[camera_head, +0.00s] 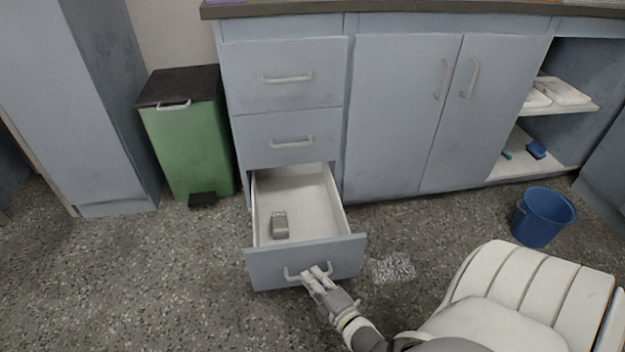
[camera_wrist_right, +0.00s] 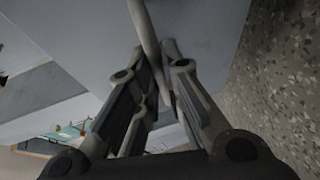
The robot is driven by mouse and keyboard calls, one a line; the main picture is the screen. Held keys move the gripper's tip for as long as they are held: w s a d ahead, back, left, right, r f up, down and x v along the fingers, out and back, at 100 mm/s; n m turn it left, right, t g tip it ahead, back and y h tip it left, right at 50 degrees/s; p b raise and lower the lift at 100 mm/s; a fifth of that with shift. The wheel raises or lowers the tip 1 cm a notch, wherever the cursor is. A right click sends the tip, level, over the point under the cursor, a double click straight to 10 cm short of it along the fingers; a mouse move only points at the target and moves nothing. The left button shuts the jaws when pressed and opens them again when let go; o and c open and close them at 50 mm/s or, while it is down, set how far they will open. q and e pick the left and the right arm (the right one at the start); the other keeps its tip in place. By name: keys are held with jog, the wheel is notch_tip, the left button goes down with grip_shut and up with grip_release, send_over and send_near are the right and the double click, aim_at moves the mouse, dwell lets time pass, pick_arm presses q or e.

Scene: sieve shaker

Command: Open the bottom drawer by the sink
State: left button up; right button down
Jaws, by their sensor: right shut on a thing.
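The bottom drawer (camera_head: 268,264) of the grey-blue cabinet is pulled well out. Its white inside shows, with a small grey-brown block (camera_head: 279,224) lying in it. My right gripper (camera_head: 316,272) is at the drawer's front, shut on the light bar handle (camera_head: 292,276). In the right wrist view the fingers (camera_wrist_right: 163,80) close around the handle (camera_wrist_right: 152,40), with the drawer front (camera_wrist_right: 90,35) beyond. My left gripper is in neither view.
Two shut drawers (camera_head: 288,134) sit above the open one, beside shut double doors (camera_head: 400,120). A green bin (camera_head: 188,145) stands to the left, a blue bucket (camera_head: 542,217) to the right. A glittery clear patch (camera_head: 393,268) lies on the floor right of the drawer.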

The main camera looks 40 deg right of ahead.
dwell(0.3)
jog(key=c, duration=1.5)
grip_release()
jog(key=shift+c, duration=0.2)
jog(key=v, duration=0.7)
jog(key=shift+s, duration=0.25)
